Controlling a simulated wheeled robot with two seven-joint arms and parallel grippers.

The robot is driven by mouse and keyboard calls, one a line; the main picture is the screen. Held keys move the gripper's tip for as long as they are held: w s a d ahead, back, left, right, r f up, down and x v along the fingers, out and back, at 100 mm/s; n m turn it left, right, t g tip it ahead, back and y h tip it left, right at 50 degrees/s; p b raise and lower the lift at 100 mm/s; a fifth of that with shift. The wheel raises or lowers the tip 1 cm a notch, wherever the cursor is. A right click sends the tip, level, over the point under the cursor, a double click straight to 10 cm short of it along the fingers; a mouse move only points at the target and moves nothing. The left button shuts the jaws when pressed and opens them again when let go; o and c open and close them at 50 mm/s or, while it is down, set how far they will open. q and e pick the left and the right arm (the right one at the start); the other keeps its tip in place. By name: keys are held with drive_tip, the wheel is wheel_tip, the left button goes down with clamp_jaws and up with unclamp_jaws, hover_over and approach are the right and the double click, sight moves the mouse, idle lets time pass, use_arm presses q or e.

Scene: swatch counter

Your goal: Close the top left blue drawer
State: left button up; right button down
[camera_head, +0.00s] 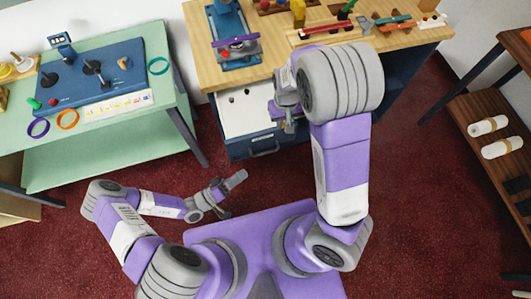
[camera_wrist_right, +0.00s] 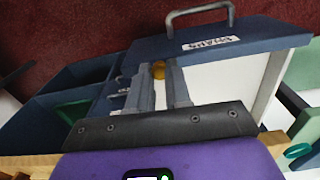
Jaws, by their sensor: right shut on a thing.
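The blue drawer (camera_head: 262,147) under the wooden counter is pulled out, showing its white inside and a grey handle at its front. In the right wrist view, its blue front (camera_wrist_right: 255,38) carries a pale label and a grey bar handle. My right gripper (camera_head: 288,118) is at the drawer's right side, near the front. In the right wrist view, its fingers (camera_wrist_right: 160,76) are shut on a small amber round thing (camera_wrist_right: 158,69), partly hidden, close to the drawer front. My left gripper (camera_head: 234,195) is open and empty, low over the red floor, apart from the drawer.
The wooden counter (camera_head: 200,72) holds a blue device and several tools. A green table (camera_head: 120,145) with a blue board and rings stands left. A shelf (camera_head: 470,110) with white rolls stands right. Blue compartments (camera_wrist_right: 78,77) lie beside the drawer. Red floor is clear in front.

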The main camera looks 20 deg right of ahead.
sight(265, 153)
use_arm(q)
drive_tip(key=shift+t, duration=0.5)
drive_tip(key=x, duration=0.8)
drive_tip(key=b+x, duration=0.1)
drive_tip(key=x, duration=0.3)
drive_tip(key=shift+w+r, duration=0.1)
drive_tip(key=shift+w, duration=0.35)
clamp_jaws()
